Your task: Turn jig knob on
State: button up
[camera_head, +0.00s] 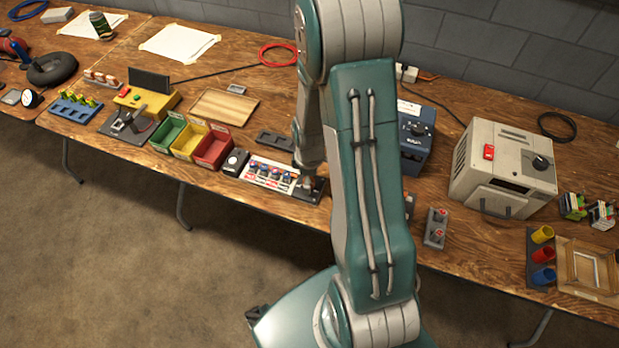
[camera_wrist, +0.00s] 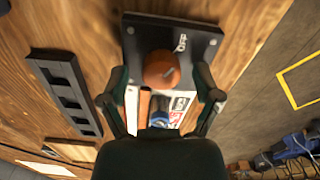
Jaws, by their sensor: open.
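The jig knob (camera_wrist: 161,69) is a round orange-brown knob on a dark rectangular plate (camera_wrist: 200,38) in the wrist view. White lettering that appears to read OFF is printed beside it on the plate. My gripper (camera_wrist: 162,82) is open, with one finger on each side of the knob and visible gaps; I cannot tell whether the fingertips reach its depth. In the head view, the dark plate (camera_head: 314,193) lies at the table's front edge, with the knob hidden by my arm and gripper (camera_head: 309,178).
A grey slotted block (camera_wrist: 66,92) lies left of the plate in the wrist view. A white card (camera_head: 254,180) with several small parts, a black-topped box (camera_head: 235,161) and red bin (camera_head: 214,150) stand left of it. A blue box (camera_head: 415,150) stands behind my arm.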

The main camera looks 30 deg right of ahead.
grip_shut()
jog(key=shift+m, duration=0.3)
jog(key=m, duration=0.5)
jog(key=shift+s+a+m, duration=0.1)
jog(key=shift+m, duration=0.2)
jog(key=m, duration=1.1)
jog(key=shift+m, duration=0.4)
jog(key=m, duration=0.5)
jog(key=shift+m, duration=0.4)
